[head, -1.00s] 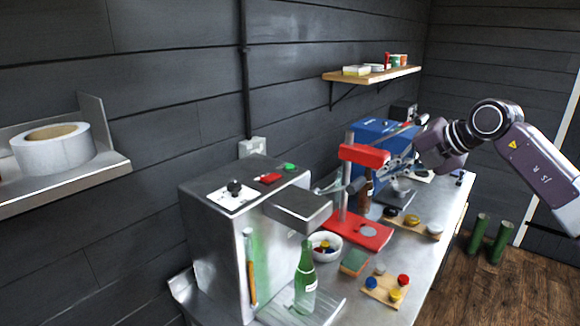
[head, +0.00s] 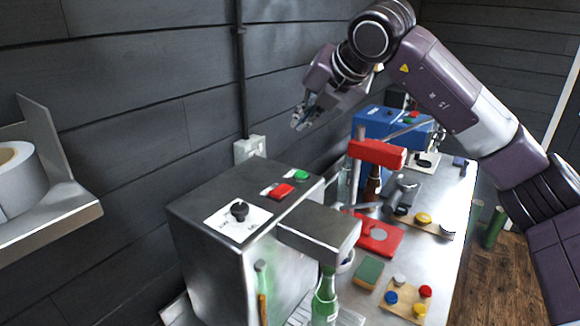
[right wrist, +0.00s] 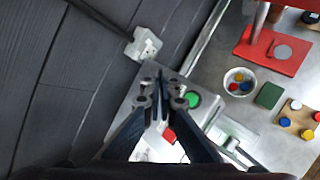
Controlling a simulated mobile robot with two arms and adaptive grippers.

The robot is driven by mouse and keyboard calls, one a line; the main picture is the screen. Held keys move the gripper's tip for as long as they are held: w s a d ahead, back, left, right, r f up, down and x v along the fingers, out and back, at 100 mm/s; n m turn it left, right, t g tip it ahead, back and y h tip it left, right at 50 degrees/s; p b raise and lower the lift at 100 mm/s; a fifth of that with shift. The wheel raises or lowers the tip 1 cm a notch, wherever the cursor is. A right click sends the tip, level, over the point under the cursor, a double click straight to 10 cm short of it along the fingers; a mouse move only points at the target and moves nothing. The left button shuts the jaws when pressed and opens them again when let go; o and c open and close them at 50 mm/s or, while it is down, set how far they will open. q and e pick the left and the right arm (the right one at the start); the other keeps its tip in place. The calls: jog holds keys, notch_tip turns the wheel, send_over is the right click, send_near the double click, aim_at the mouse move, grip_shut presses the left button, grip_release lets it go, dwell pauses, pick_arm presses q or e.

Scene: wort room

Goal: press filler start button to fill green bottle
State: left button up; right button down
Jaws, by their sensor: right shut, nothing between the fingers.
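The steel filler (head: 225,255) stands on the bench with a green button (head: 301,176), a red button (head: 281,191) and a black knob (head: 239,210) on its top. The green bottle (head: 325,300) stands upright under the filler's spout head, its lower end cut off by the frame. My right gripper (head: 300,124) is shut and empty in the air above the back of the filler, apart from the buttons. In the right wrist view its fingers (right wrist: 160,80) point toward the filler top, with the green button (right wrist: 193,99) just right of them. My left gripper is not in view.
A wall socket (head: 249,148) is behind the filler. A red capper (head: 378,153) and a blue machine (head: 385,122) stand farther along the bench. A white bowl (right wrist: 239,81) with caps and a green sponge (head: 368,271) lie beside the filler. A shelf (head: 75,212) juts out at left.

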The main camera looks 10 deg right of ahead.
jog(key=s, duration=0.2)
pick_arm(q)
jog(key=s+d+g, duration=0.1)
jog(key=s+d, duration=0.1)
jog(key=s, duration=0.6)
pick_arm(e)
jog(key=b, duration=0.2)
send_over(304, 175)
notch_tip(304, 175, down, 4)
jog(key=shift+r, duration=0.15)
notch_tip(304, 175, down, 5)
jog(key=b, duration=0.3)
jog(key=shift+w+r+b, duration=0.15)
jog(key=shift+r+b, duration=0.05)
jog(key=shift+b, duration=0.2)
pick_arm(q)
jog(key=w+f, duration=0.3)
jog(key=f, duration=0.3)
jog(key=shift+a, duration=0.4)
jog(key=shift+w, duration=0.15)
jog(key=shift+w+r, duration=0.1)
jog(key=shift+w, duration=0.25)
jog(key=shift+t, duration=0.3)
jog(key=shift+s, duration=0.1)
